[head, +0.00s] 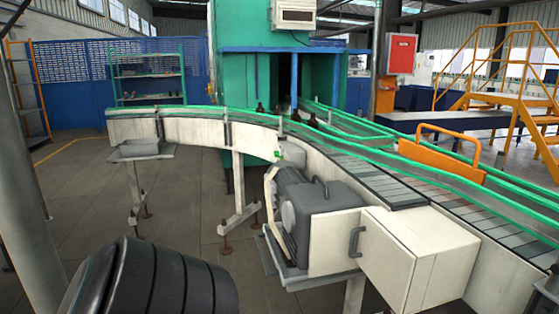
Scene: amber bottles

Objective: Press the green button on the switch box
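The switch box (291,153) is a small pale box on the near side of the conveyor, just above the grey motor. A small green button (278,154) shows on its left face. Neither of my grippers is in the head view, so nothing of mine is seen near the button.
The curved conveyor (190,131) with green rails crosses the view. A grey motor (318,208) and a cream housing (408,255) jut out below the switch box. A dark ribbed drum-like object (150,285) fills the lower left. Small dark bottles (312,120) stand farther back. Floor at left is open.

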